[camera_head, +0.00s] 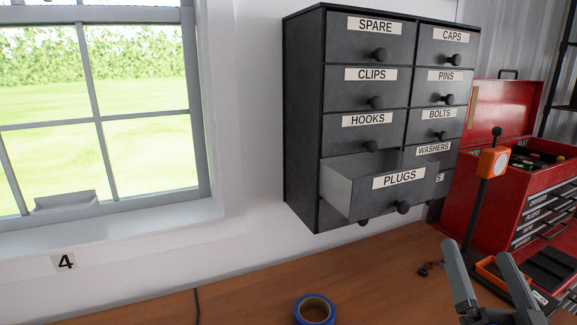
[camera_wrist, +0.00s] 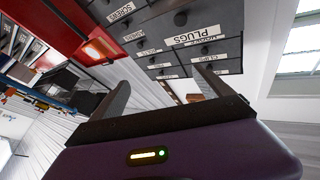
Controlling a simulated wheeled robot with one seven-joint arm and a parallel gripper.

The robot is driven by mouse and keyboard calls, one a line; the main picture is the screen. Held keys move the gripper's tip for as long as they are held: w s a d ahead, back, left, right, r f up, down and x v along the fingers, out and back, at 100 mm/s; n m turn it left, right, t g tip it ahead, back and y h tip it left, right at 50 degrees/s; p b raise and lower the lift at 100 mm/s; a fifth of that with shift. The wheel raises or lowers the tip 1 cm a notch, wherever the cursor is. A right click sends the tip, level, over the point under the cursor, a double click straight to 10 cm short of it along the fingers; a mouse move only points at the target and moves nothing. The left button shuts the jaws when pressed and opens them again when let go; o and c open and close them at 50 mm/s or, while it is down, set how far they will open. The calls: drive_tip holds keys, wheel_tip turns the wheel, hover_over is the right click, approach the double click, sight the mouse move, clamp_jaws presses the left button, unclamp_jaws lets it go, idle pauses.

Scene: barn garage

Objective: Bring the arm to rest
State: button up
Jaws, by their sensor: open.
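My gripper (camera_head: 482,272) is at the lower right in the head view, above the wooden bench. Its two fingers are spread apart and nothing is between them. In the wrist view my gripper (camera_wrist: 160,88) also shows two separate, empty fingers, with the cabinet beyond them, seen upside down. The black drawer cabinet (camera_head: 303,110) is on the white wall. Its PLUGS drawer (camera_head: 375,196) is pulled out, and the other drawers that I see look closed. My gripper is apart from the cabinet, to the right of and below the PLUGS drawer. The drawer's inside is mostly hidden.
A red toolbox (camera_head: 505,100) with its lid up stands on the bench (camera_head: 240,300) at right. An orange-headed device on a black post (camera_head: 482,195) stands before it. A blue tape roll (camera_head: 314,310) lies at the front. The bench's left part looks clear except for a dark cable.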

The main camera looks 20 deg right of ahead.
drive_tip(key=s+a+f+n+g+y, duration=0.5)
drive_tip(key=s+a+f+n+y, duration=0.4)
drive_tip(key=s+a+f, duration=1.2)
drive_tip(key=shift+s+a+f+y, duration=0.3)
drive_tip(key=shift+a+f+y, duration=0.2)
drive_tip(key=shift+f+y, duration=0.35)
drive_tip(key=shift+c, duration=0.4)
